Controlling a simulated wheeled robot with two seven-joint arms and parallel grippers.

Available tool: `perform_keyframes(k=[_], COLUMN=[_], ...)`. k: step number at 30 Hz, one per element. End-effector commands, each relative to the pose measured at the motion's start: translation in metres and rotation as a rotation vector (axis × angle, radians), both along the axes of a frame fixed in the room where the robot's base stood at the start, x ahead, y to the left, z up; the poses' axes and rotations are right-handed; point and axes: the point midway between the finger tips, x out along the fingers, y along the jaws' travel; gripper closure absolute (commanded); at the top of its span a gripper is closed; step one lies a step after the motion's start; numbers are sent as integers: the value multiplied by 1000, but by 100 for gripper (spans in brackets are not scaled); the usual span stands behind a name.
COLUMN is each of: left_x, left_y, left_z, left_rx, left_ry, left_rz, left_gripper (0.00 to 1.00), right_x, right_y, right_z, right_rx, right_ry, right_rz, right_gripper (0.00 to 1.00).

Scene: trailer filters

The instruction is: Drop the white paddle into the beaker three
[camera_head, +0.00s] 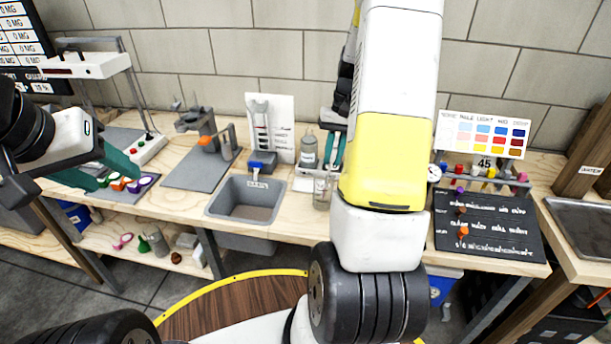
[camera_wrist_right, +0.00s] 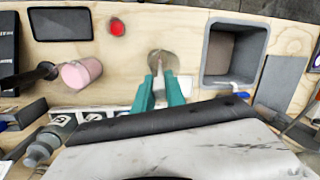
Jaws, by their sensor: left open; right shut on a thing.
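My right gripper (camera_wrist_right: 159,92) has its teal fingers shut on a slim pale piece, which I take to be the white paddle (camera_wrist_right: 160,66). Most of it is hidden between the fingers. In the right wrist view its end is over or inside a round clear beaker (camera_wrist_right: 162,55); I cannot tell how deep. In the head view a clear beaker (camera_head: 322,192) stands at the bench's front edge, below the teal fingers of the right gripper (camera_head: 333,152). I cannot read a number on it. My left gripper (camera_head: 100,176) is open and empty at the left, above the bench.
A grey sink (camera_head: 246,200) lies beside the beaker. In the right wrist view a pink cylinder (camera_wrist_right: 80,73), a red round piece (camera_wrist_right: 117,28) and numbered white blocks (camera_wrist_right: 93,115) are near. Grey bottles (camera_head: 309,148) stand behind. A dark board (camera_head: 487,228) lies to the right.

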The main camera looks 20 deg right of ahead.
Motion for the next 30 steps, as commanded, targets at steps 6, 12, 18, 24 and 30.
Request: perform_keyframes(k=[6, 12, 18, 24, 30], left_x=[0, 0, 0, 0, 0], left_y=[0, 0, 0, 0, 0], left_z=[0, 0, 0, 0, 0], left_rx=[0, 0, 0, 0, 0], left_ry=[0, 0, 0, 0, 0], left_rz=[0, 0, 0, 0, 0], left_gripper=[47, 47, 47, 47, 47], right_x=[0, 0, 0, 0, 1], right_y=[0, 0, 0, 0, -1], right_z=[-13, -14, -13, -13, -7], right_rx=[0, 0, 0, 0, 0], right_ry=[0, -1, -1, 0, -1], right_rz=[-1, 0, 0, 0, 0], right_gripper=[100, 100, 61, 59, 59])
